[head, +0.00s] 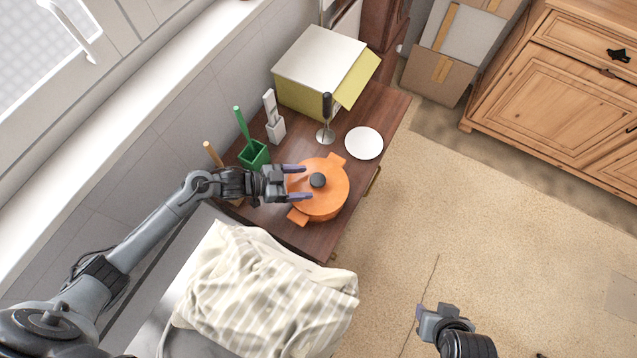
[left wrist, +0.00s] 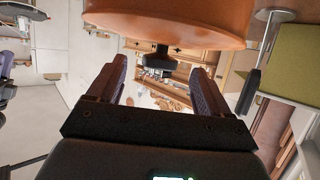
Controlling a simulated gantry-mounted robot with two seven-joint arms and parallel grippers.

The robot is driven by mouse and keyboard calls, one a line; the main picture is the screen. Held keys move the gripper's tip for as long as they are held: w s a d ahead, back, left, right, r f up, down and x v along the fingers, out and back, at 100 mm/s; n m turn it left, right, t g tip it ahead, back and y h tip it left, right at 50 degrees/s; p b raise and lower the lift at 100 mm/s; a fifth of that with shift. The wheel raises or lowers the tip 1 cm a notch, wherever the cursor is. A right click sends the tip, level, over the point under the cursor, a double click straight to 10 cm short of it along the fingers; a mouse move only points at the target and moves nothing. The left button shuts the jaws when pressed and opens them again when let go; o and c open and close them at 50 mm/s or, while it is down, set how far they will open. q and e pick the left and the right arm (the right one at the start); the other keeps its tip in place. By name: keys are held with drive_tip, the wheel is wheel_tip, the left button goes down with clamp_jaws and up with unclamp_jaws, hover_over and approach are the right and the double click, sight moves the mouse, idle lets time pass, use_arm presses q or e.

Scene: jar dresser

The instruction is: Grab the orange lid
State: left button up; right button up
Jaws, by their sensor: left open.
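An orange pot (head: 303,213) with side handles stands on the dark wooden dresser top. Its orange lid (head: 334,196) is on it, with a round black knob (head: 318,180) on top. My left gripper (head: 298,182) is open, with its fingers over the left part of the lid, pointing at the knob. In the left wrist view, the orange lid (left wrist: 170,22) fills the top, and the knob (left wrist: 160,62) appears in the gap between the open fingertips (left wrist: 160,68). No finger is seen closed on it. My right gripper (head: 437,313) is far off at the lower right, over the floor.
A white plate (head: 364,143), an upright utensil on a stand (head: 326,115), a green holder (head: 254,155), a white holder (head: 275,128) and a yellow-green box (head: 305,95) stand around the pot. Striped cloth (head: 265,295) lies in front. Open floor is at the right.

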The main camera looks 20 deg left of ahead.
sight(315, 180)
use_arm(q)
drive_tip(key=x, duration=0.5)
drive_tip(key=shift+w+d+r+p, duration=0.1)
drive_tip(key=shift+w+r+p, duration=0.05)
drive_tip(key=shift+r+p, duration=0.25)
drive_tip(key=shift+w+d+f, duration=0.1)
drive_tip(key=shift+d+f, duration=0.05)
drive_tip(key=shift+d, duration=0.05)
drive_tip(key=c, duration=1.1)
drive_tip(key=shift+c, duration=0.2)
